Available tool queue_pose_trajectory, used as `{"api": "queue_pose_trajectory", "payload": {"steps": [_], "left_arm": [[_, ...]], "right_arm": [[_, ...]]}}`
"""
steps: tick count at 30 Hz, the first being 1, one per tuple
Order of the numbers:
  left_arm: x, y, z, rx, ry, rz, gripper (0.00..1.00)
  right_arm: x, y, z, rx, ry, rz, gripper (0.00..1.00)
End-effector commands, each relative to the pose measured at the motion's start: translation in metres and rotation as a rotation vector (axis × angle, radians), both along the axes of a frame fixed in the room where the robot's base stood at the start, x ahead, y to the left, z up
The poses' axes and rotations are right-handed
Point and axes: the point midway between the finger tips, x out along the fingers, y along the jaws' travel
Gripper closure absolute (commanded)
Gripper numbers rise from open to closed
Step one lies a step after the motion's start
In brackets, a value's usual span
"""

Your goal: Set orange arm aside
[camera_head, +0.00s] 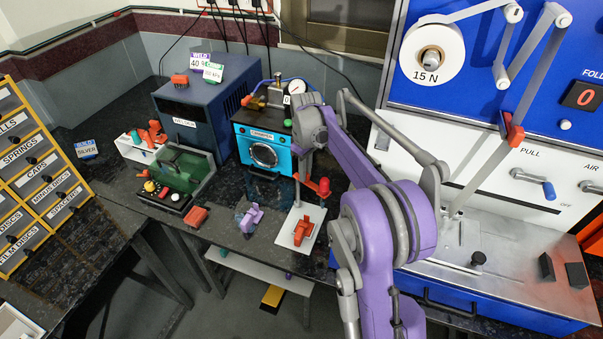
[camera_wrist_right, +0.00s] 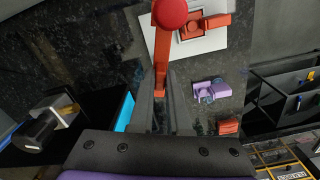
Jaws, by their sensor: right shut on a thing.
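The orange arm (camera_wrist_right: 161,55) is a slim bar with a round red knob (camera_wrist_right: 170,12) at its far end. It sits between the fingertips of my right gripper (camera_wrist_right: 159,92), which is shut on it. In the head view the right gripper (camera_head: 304,168) hangs in front of the turquoise machine, and the orange arm (camera_head: 310,184) shows beside the fingers with its red knob (camera_head: 324,187). The arm appears held above the dark bench; the exact gap is unclear. My left gripper is not in view.
A white plate (camera_head: 287,237) with an orange fixture (camera_head: 303,231) lies just in front. A purple fixture (camera_head: 250,218) and an orange block (camera_head: 197,216) stand left of it. The turquoise machine (camera_head: 242,150) is close behind. Dark bench between them is clear.

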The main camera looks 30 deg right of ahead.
Motion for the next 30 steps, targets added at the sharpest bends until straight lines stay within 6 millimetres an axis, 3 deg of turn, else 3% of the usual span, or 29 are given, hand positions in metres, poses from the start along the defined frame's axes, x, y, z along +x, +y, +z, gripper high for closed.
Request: {"api": "queue_pose_trajectory", "payload": {"steps": [30], "left_arm": [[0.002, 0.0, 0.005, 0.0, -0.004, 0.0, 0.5]], "right_arm": [[0.019, -0.02, 0.001, -0.001, -0.001, 0.92, 1.0]]}}
